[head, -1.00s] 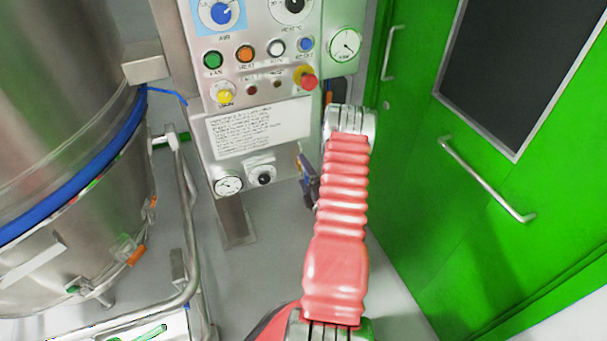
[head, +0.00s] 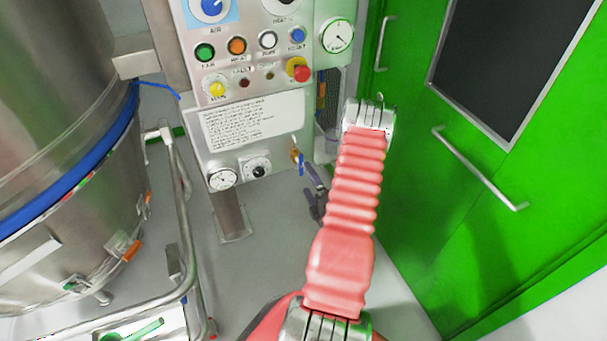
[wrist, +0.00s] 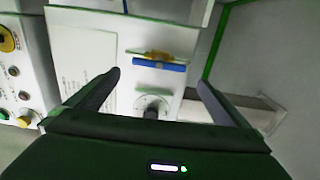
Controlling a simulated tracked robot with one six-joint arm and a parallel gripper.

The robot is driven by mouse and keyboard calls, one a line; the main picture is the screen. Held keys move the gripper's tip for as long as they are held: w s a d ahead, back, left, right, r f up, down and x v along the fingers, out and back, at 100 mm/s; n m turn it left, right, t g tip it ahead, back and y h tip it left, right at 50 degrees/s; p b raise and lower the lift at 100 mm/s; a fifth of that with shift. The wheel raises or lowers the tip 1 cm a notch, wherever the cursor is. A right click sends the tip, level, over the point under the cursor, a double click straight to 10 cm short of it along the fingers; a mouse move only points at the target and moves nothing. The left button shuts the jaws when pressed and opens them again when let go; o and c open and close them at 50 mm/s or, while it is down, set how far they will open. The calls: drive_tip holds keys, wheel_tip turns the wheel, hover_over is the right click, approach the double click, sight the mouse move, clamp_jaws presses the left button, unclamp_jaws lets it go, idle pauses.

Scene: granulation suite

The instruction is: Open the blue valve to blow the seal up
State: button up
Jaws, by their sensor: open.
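The blue valve has a brass body (head: 296,155) and a small blue lever (head: 302,168), at the lower right edge of the control panel. In the wrist view its blue lever (wrist: 160,66) lies crosswise in the picture beside the brass part (wrist: 155,54). My gripper (head: 315,192) is open and empty, just below and right of the valve in the head view. In the wrist view the valve shows between and beyond my fingertips (wrist: 158,78), apparently apart from them. The blue seal (head: 80,170) runs around the steel vessel at left.
A gauge (head: 222,180) and a black knob (head: 259,172) sit left of the valve. Several buttons, including a red stop (head: 300,72), are above. A green door (head: 420,220) with handles stands at right. A trolley rail (head: 182,200) stands at left. Grey floor shows below the panel.

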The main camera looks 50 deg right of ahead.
drive_tip(key=v, duration=0.5)
idle(0.7)
